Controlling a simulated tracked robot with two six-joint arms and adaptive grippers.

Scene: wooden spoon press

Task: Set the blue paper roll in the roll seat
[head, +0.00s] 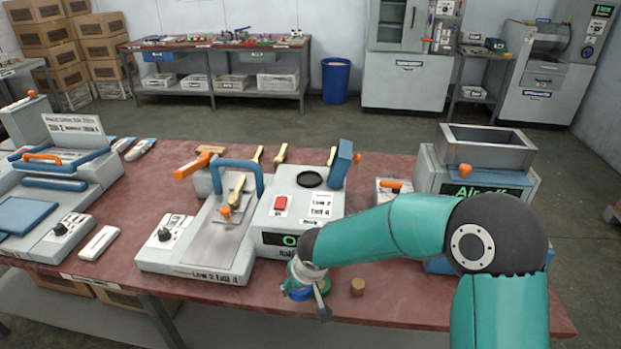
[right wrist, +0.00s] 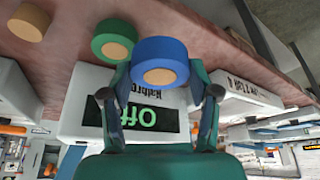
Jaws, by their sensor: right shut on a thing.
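The blue paper roll (right wrist: 158,50) has a tan core and sits between the two fingertips of my right gripper (right wrist: 160,76), which is shut on it. In the head view my right gripper (head: 304,284) is low at the table's front edge, before the machine with the green "Off" display; the roll there is mostly hidden. A dark round recess (head: 311,179) shows on top of that machine; I cannot tell for sure that it is the roll seat. My left gripper is not in view.
A green roll (right wrist: 113,39) stands beside the blue one, and a brown roll (right wrist: 27,22) is farther left. The machine's front (head: 267,239) is close behind the gripper. A blue upright block (head: 341,163) rises beside the recess. A grey hopper machine (head: 486,150) stands to the right.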

